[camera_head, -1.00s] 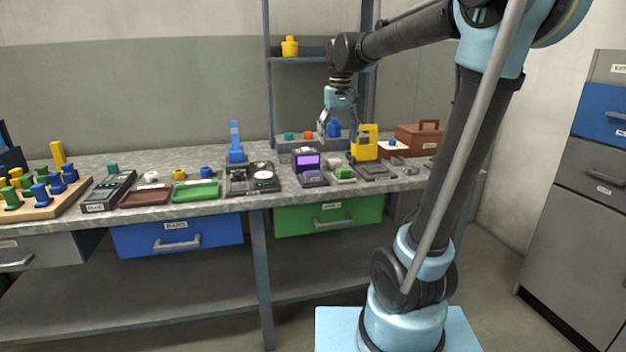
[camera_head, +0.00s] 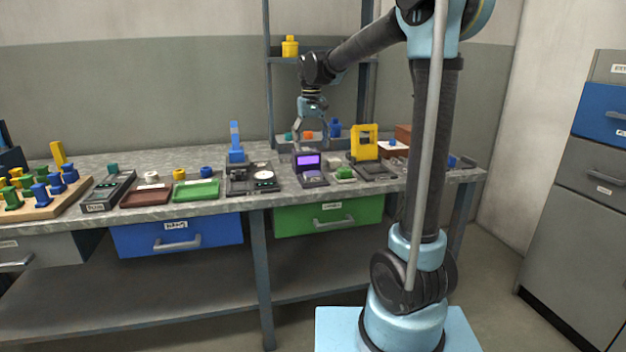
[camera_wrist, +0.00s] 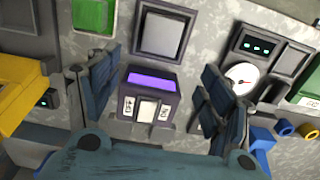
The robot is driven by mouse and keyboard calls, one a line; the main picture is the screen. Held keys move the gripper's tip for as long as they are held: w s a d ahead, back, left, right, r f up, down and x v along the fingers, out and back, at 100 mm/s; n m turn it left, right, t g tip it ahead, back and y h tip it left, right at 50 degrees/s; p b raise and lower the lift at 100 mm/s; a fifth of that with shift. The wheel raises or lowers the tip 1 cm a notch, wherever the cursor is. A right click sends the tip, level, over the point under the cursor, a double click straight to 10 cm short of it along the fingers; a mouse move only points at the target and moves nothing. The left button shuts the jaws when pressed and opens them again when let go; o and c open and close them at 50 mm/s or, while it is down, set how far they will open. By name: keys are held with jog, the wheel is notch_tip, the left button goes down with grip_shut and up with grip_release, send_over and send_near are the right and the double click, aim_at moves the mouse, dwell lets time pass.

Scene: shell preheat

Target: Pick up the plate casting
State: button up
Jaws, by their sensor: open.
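My gripper (camera_head: 311,144) is open and empty above the back of the bench, over the purple-screened device (camera_head: 308,162). In the wrist view its two dark fingers (camera_wrist: 155,98) stand wide apart on either side of that device's screen (camera_wrist: 150,82). I cannot tell for certain which thing is the plate casting. A flat grey square plate (camera_wrist: 163,33) lies in a dark frame in front of the screen, beyond the fingertips.
A yellow stand (camera_head: 364,142) rises to the right. A gauge device (camera_head: 258,178) and a blue upright (camera_head: 235,142) stand left. A shelf frame (camera_head: 266,90) is behind. Red (camera_head: 144,198) and green (camera_head: 196,194) trays lie left. The bench is crowded, with narrow bare gaps.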

send_over(313, 173)
jog(key=w, duration=0.1)
jog(key=f, duration=0.5)
jog(key=shift+w+a, duration=0.1)
jog(key=shift+a, duration=0.15)
jog(key=shift+s+d+f, duration=0.1)
jog(key=shift+s+f, duration=0.1)
jog(key=shift+f, duration=0.65)
jog(key=shift+s+d+f, duration=0.1)
jog(key=shift+s+f, duration=0.05)
jog(key=shift+f, duration=0.75)
jog(key=shift+s+f, duration=0.2)
jog(key=shift+f, duration=0.65)
jog(key=c, duration=1.3)
